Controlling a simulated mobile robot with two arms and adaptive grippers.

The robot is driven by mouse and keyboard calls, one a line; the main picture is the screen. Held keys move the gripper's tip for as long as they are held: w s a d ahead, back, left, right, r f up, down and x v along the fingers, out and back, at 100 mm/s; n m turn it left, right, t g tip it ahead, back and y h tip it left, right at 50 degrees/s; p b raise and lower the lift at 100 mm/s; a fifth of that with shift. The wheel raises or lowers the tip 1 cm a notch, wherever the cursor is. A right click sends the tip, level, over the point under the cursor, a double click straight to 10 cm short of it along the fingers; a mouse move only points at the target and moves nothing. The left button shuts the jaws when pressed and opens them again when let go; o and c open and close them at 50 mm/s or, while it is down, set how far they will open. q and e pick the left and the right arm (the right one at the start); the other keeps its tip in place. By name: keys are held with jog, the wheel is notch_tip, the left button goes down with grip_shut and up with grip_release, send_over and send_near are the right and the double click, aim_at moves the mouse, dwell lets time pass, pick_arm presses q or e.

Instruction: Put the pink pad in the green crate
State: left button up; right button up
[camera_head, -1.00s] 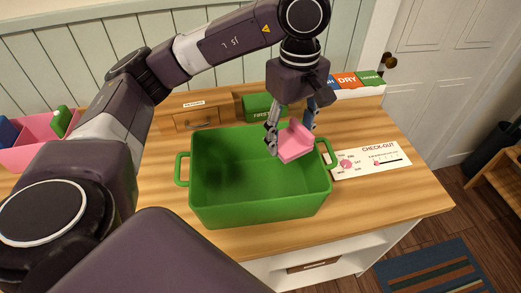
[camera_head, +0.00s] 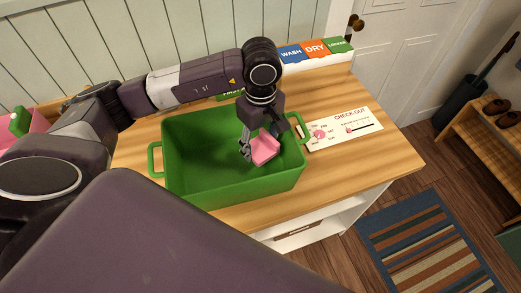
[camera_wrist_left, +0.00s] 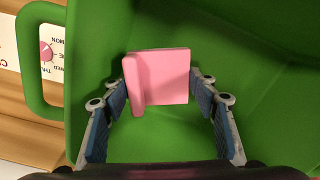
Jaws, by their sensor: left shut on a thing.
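The pink pad (camera_head: 265,151) is in my left gripper (camera_head: 263,141), inside the right part of the green crate (camera_head: 235,187). The left gripper points down and is shut on the pad. In the left wrist view the pad (camera_wrist_left: 165,77) sits between the blue-lined fingers (camera_wrist_left: 160,97), with green crate wall and floor (camera_wrist_left: 215,25) behind it. I cannot tell whether the pad touches the crate floor. The rest of the crate looks empty. My right gripper is not in view.
The crate stands on a wooden counter (camera_head: 372,172). A check-out card (camera_head: 345,128) lies to its right. A long box with wash and dry labels (camera_head: 315,52) is at the back. A pink bin (camera_head: 38,122) is at the far left.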

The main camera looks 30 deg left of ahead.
aim_at(261, 148)
pick_arm(q)
jog(key=shift+s+d+f, duration=0.1)
jog(key=shift+f, duration=0.65)
notch_tip(261, 148, down, 2)
jog(key=shift+f+p, duration=0.25)
jog(key=shift+p, duration=0.3)
jog(key=shift+f, duration=0.5)
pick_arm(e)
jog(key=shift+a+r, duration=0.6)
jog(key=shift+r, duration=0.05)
pick_arm(q)
jog(key=shift+f, duration=0.2)
jog(key=o, duration=1.1)
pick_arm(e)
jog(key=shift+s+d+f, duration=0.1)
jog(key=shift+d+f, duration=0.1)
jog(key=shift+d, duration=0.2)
pick_arm(q)
jog(key=shift+r, duration=0.15)
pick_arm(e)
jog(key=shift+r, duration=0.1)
